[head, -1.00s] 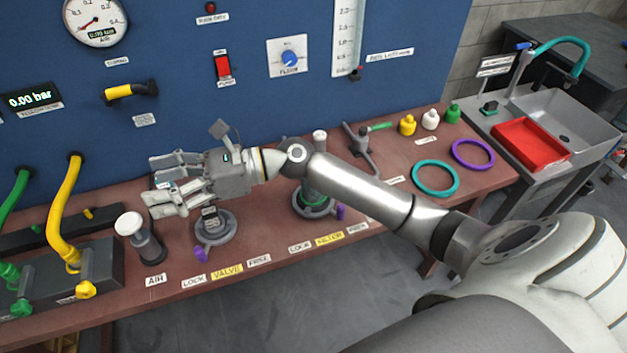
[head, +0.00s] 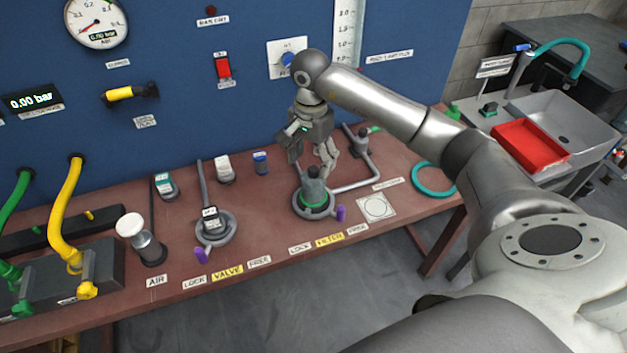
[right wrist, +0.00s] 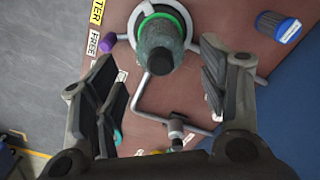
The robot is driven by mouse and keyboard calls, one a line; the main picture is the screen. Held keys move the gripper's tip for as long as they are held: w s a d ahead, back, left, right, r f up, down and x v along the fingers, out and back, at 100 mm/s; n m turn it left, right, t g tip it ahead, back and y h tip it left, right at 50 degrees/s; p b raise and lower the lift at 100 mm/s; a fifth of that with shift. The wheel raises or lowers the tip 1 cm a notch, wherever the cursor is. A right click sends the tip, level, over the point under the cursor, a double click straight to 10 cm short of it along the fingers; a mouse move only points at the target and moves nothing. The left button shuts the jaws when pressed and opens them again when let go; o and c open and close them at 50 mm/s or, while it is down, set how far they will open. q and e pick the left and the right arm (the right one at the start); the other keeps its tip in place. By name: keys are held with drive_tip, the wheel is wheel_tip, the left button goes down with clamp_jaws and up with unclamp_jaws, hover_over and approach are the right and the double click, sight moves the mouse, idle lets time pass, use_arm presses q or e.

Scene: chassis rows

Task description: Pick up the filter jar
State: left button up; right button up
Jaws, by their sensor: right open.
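The filter jar (head: 314,190), a dark grey-green upright jar, stands in a round grey holder (head: 301,212) with a green ring, behind the FILTER label. It also shows at the top of the right wrist view (right wrist: 160,45). My right gripper (head: 313,163) is just above and behind the jar, pointing down. In the right wrist view my right gripper (right wrist: 165,80) is open and empty, its fingers spread to either side of the jar's near end and apart from it. My left gripper is not in view.
A grey pipe (head: 360,187) runs from the holder to a fitting behind. A purple tab (head: 341,214) sticks out at the holder's front. A blue-capped container (head: 261,163) stands to the left. A white plate with a circle (head: 377,208) lies to the right.

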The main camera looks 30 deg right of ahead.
sight(313, 177)
wheel_tip(313, 177, down, 3)
drive_tip(key=f+p, duration=0.2)
drive_tip(key=f, duration=0.2)
drive_tip(key=shift+d+f+p, duration=0.25)
drive_tip(key=shift+f+p, duration=0.1)
drive_tip(key=shift+p, duration=0.05)
drive_tip(key=shift+f, duration=0.3)
drive_tip(key=c, duration=0.8)
drive_tip(key=shift+w+r, duration=0.2)
drive_tip(key=shift+r, duration=0.3)
wheel_tip(313, 177, up, 8)
drive_tip(key=b, duration=0.2)
drive_tip(key=shift+s+f+b, duration=0.1)
drive_tip(key=shift+f+b, duration=0.05)
drive_tip(key=shift+b, duration=0.2)
drive_tip(key=shift+r, duration=0.7)
